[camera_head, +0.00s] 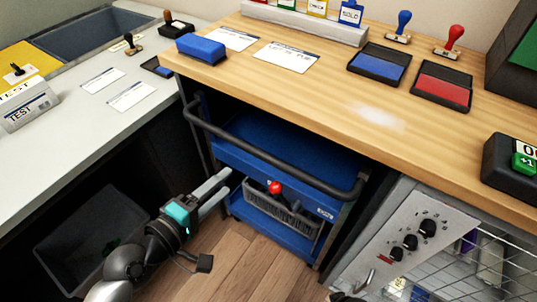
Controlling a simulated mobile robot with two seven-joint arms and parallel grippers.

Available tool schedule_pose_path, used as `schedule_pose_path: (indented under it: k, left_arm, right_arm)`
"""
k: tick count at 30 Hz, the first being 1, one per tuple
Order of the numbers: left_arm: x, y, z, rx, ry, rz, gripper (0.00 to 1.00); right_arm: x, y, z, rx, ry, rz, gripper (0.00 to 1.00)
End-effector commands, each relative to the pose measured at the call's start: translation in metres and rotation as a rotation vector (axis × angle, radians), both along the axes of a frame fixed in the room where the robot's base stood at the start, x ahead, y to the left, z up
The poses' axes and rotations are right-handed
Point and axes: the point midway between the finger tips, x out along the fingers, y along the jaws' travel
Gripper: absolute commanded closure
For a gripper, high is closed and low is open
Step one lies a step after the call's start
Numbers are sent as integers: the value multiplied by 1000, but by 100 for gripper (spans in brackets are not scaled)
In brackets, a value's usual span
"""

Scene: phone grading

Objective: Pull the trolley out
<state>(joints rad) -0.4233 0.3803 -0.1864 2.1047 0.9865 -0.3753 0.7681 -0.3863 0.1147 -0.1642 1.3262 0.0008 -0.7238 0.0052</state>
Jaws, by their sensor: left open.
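The blue trolley (255,132) stands under the wooden worktop, its upper part partly hidden by the worktop. Its black bar handle (268,159) runs across the front near the top. A grey basket (290,222) with a red knob-like thing (275,187) sits on its lower level. My left gripper (227,183) is open and empty, in front of the trolley's left side and below the handle in the picture. Its fingers point up and right; I cannot tell how far they are from the trolley. My right gripper does not show clearly.
The wooden worktop (335,95) holds ink pads and stamps. A pale counter (60,140) is at the left, with a dark bin (95,235) below. A grey panel with knobs (400,240) and a wire rack (480,265) stand right of the trolley. Bare wooden floor (240,265) lies in front.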

Motion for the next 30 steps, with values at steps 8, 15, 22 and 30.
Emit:
schedule_pose_path:
  k: [8, 15, 22, 30]
  left_arm:
    - [3, -13, 19, -74, -18, -19, 43]
    - [32, -34, 12, -75, -20, -18, 43]
    - [64, -57, 3, -72, -18, -19, 43]
    - [96, -81, -5, -71, -17, -19, 43]
  right_arm:
    - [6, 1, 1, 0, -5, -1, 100]
    - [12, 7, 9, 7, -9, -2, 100]
    - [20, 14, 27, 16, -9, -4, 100]
    - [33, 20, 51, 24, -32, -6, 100]
